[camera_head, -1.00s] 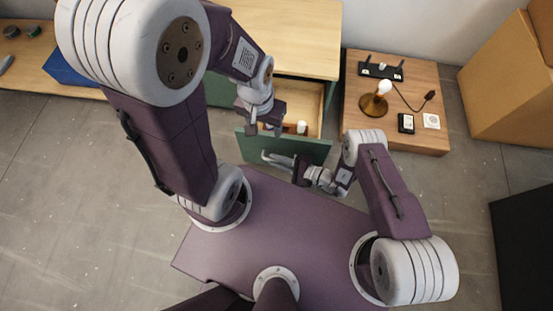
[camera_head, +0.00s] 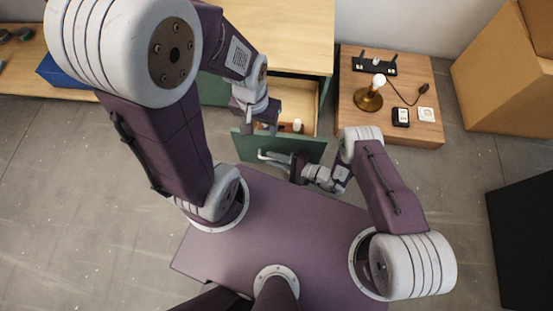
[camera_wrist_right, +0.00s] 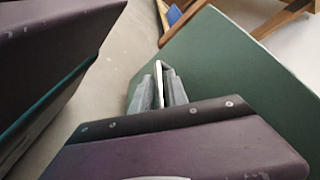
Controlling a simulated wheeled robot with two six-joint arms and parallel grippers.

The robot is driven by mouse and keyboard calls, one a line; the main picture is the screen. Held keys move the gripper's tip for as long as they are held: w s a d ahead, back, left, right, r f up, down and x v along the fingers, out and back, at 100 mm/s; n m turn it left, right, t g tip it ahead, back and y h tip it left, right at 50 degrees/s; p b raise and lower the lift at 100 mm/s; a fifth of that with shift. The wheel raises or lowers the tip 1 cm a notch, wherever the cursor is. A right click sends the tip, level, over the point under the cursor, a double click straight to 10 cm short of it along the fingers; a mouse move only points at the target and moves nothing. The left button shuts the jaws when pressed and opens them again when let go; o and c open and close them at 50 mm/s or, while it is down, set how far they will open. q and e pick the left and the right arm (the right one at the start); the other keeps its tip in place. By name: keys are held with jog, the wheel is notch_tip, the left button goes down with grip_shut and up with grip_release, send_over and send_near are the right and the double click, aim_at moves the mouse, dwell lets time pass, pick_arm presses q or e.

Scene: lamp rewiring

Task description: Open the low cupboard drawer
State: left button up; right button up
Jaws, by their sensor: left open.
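The low cupboard (camera_head: 290,40) has a light wood top and a green front. Its drawer (camera_head: 299,92) stands pulled out, with a pale wood interior and a green front panel (camera_head: 311,150). The pale bar handle (camera_head: 268,158) is on the panel's outer face. My right gripper (camera_head: 290,163) is at this handle. In the right wrist view its fingers (camera_wrist_right: 158,92) close around a pale strip of the handle, beside the green panel. My left gripper (camera_head: 262,128) is open above the drawer's front part and hides some of the inside.
A small white item (camera_head: 297,125) lies in the drawer near its front. To the right, a low wooden table (camera_head: 358,128) holds a lamp with a bulb (camera_head: 369,98), a black power strip (camera_head: 374,65) and small plates. A cardboard box (camera_head: 505,80) stands beyond. Grey floor is free at left.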

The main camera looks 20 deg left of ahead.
jog(key=p+v, duration=0.4)
jog(key=v, duration=0.5)
jog(key=shift+r, duration=0.1)
